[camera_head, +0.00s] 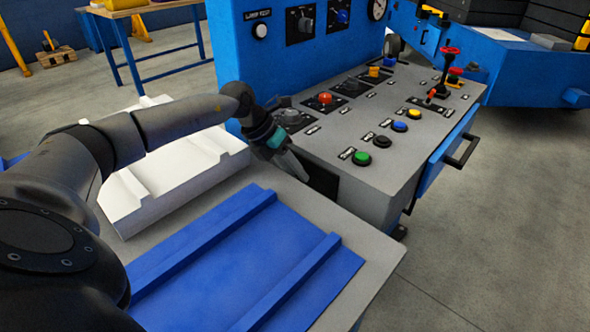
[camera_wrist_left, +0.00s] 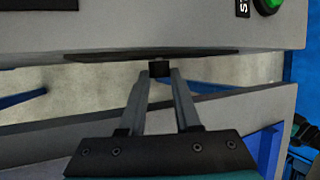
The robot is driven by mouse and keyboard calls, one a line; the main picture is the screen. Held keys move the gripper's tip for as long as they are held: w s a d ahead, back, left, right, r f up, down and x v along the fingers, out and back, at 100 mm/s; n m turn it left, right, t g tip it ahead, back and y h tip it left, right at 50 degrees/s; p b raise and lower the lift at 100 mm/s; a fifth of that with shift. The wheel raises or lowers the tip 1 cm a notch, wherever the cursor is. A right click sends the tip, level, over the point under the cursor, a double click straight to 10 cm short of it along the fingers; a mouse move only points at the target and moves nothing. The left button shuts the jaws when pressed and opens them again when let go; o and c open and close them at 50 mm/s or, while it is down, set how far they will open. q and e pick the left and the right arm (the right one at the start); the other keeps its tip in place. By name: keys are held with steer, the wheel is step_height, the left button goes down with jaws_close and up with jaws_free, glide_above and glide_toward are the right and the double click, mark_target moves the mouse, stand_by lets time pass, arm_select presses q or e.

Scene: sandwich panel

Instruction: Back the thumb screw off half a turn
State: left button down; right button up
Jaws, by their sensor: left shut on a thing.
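The thumb screw (camera_wrist_left: 159,68) is a small black knob below a dark plate (camera_wrist_left: 150,54) on the near side of the grey control panel. In the left wrist view my left gripper (camera_wrist_left: 160,75) has one finger on each side of the knob, and the tips are shut on it. In the head view the left gripper (camera_head: 298,167) reaches down to the dark plate on the panel's near side. The knob cannot be made out there. My right gripper is in neither view.
The grey panel top (camera_head: 405,150) carries several buttons, a red-topped lever and labels. A blue tray (camera_head: 225,250) and a white block (camera_head: 185,175) lie on the bench in front. A blue drawer (camera_head: 447,155) with a black handle is at the panel's right side.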

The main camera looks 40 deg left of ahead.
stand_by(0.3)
arm_select(q)
steer(key=c, duration=0.6)
jaws_free()
steer(key=p+v, duration=0.5)
steer(key=v, duration=1)
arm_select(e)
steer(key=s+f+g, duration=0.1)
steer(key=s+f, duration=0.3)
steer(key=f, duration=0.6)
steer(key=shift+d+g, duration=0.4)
arm_select(q)
steer(key=shift+r, duration=0.1)
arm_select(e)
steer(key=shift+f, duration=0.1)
